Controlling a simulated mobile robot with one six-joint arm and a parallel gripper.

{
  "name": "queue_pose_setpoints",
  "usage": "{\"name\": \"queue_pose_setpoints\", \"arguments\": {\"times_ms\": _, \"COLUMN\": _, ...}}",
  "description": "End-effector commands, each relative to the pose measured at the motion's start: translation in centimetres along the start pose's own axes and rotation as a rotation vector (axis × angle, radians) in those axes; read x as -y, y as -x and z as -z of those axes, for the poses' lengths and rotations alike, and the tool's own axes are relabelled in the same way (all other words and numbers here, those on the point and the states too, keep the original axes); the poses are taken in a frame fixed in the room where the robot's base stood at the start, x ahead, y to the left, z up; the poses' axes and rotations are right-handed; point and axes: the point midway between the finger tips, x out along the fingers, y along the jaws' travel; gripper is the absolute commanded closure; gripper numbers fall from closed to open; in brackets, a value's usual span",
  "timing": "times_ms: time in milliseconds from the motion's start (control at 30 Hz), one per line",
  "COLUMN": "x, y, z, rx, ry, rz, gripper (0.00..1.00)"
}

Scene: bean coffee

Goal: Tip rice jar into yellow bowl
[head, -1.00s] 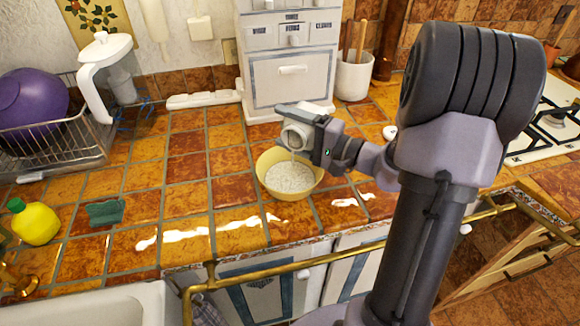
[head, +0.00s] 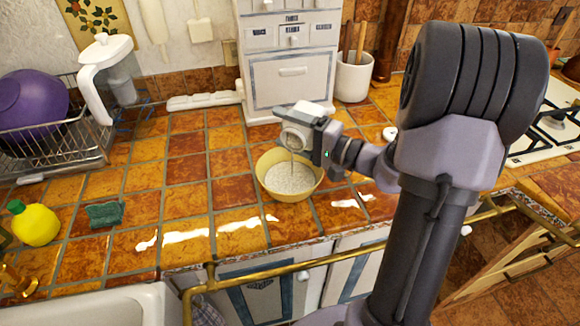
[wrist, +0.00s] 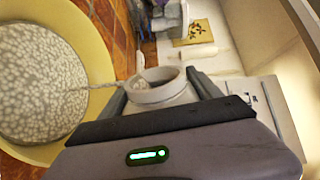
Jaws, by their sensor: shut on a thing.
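The yellow bowl (head: 289,190) stands on the tiled counter below my gripper, with white rice in it. In the wrist view the bowl (wrist: 88,112) fills the left side and the rice (wrist: 40,85) covers its inside. My gripper (head: 297,130) is shut on the rice jar (head: 290,138) and holds it tipped above the bowl. The jar's round mouth (wrist: 155,78) shows in the wrist view between the fingers. A thin stream of rice runs from the mouth into the bowl. Most of the jar's body is hidden by my gripper.
A white drawer cabinet (head: 290,75) and a utensil crock (head: 352,78) stand behind the bowl. A dish rack (head: 60,140) with a purple bowl (head: 32,100) is at the left. The counter between is clear.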

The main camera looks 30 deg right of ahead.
Motion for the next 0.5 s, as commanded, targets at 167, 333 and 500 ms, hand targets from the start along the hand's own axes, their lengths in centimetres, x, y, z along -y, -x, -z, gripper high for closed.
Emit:
{"name": "queue_pose_setpoints", "arguments": {"times_ms": 167, "x": 0.11, "y": 0.00, "z": -0.03, "rx": 0.000, "ry": 0.020, "rz": 0.001, "gripper": 1.00}}
{"name": "queue_pose_setpoints", "arguments": {"times_ms": 333, "x": 0.16, "y": 0.00, "z": -0.08, "rx": 0.000, "ry": 0.039, "rz": 0.001, "gripper": 1.00}}
{"name": "queue_pose_setpoints", "arguments": {"times_ms": 500, "x": 0.21, "y": -0.01, "z": -0.14, "rx": 0.000, "ry": 0.057, "rz": 0.001, "gripper": 1.00}}
